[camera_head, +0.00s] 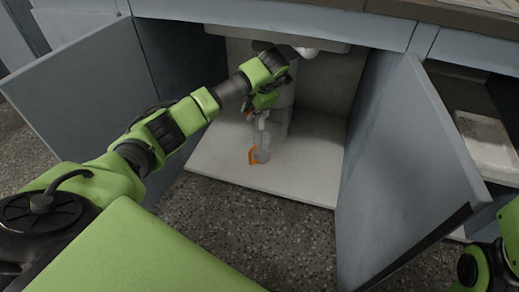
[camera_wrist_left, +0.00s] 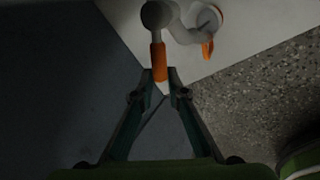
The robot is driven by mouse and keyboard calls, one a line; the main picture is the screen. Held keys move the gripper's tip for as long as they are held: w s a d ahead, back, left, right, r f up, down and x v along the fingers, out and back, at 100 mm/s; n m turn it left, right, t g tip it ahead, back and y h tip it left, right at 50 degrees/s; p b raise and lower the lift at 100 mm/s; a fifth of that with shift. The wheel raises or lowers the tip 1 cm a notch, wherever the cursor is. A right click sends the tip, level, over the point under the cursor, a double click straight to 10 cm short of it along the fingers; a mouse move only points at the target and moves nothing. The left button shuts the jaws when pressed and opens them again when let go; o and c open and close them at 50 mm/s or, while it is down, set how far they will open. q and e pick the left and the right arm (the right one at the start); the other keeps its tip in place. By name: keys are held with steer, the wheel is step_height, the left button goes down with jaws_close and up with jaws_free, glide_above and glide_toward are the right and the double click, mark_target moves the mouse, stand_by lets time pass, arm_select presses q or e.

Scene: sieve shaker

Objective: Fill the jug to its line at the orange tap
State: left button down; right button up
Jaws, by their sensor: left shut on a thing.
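My left gripper (camera_head: 262,113) reaches into the open cabinet under the sink. In the left wrist view its fingers (camera_wrist_left: 161,82) are shut on an orange lever (camera_wrist_left: 159,58) that hangs from a pale rounded tap body (camera_wrist_left: 157,14). A small clear jug (camera_head: 263,145) stands on the white cabinet floor just below the gripper, with an orange handle (camera_head: 253,157) at its left. In the left wrist view the jug's orange handle (camera_wrist_left: 207,48) shows right of the lever, apart from the fingers. The water level and fill line are too small to tell.
A grey cabinet door (camera_head: 80,85) stands open on the left and another (camera_head: 405,165) on the right. The white cabinet floor (camera_head: 310,175) is bare right of the jug. A grey upright panel or tank (camera_head: 283,115) is behind my gripper. An open shelf (camera_head: 485,140) lies far right.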

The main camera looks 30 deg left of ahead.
arm_select(q)
steer(key=d+n+g, duration=0.1)
steer(key=n, duration=0.1)
steer(key=d+n+g, duration=0.1)
steer(key=d+n, duration=0.1)
steer(key=n, duration=0.1)
steer(key=shift+s+d+g, duration=0.1)
steer(key=shift+d+g, duration=0.1)
steer(key=shift+g, duration=0.1)
steer(key=shift+f, duration=0.1)
stand_by(1.5)
